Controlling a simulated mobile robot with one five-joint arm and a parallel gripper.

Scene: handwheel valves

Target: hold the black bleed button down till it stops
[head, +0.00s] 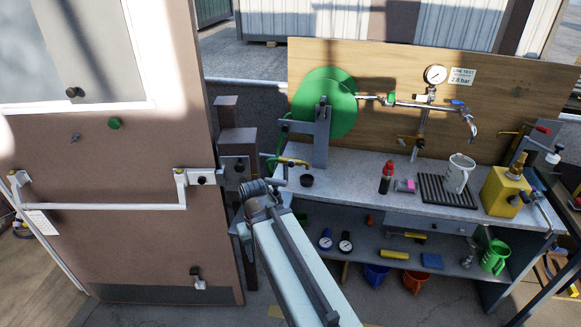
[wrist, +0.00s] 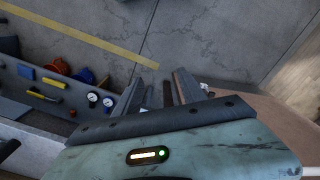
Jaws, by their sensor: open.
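I cannot tell for sure which part is the black bleed button. A small round black piece (head: 306,180) sits at the bench's front left, near a yellow-handled valve (head: 292,161) below a green hose reel (head: 325,103). My gripper (head: 258,188) is left of that piece in the head view, in front of the bench's left end and beside the door post. In the wrist view my gripper (wrist: 157,88) is open, with its fingers apart and nothing seen between them. They point towards the floor and lower shelf. No button shows clearly there.
A brown door (head: 120,240) with a white push bar (head: 120,207) stands at left. The bench (head: 350,178) carries a red-capped bottle (head: 387,177), a mug (head: 458,173) and a yellow can (head: 504,192). A pressure gauge (head: 435,75) and piping are on the wooden board (head: 390,65).

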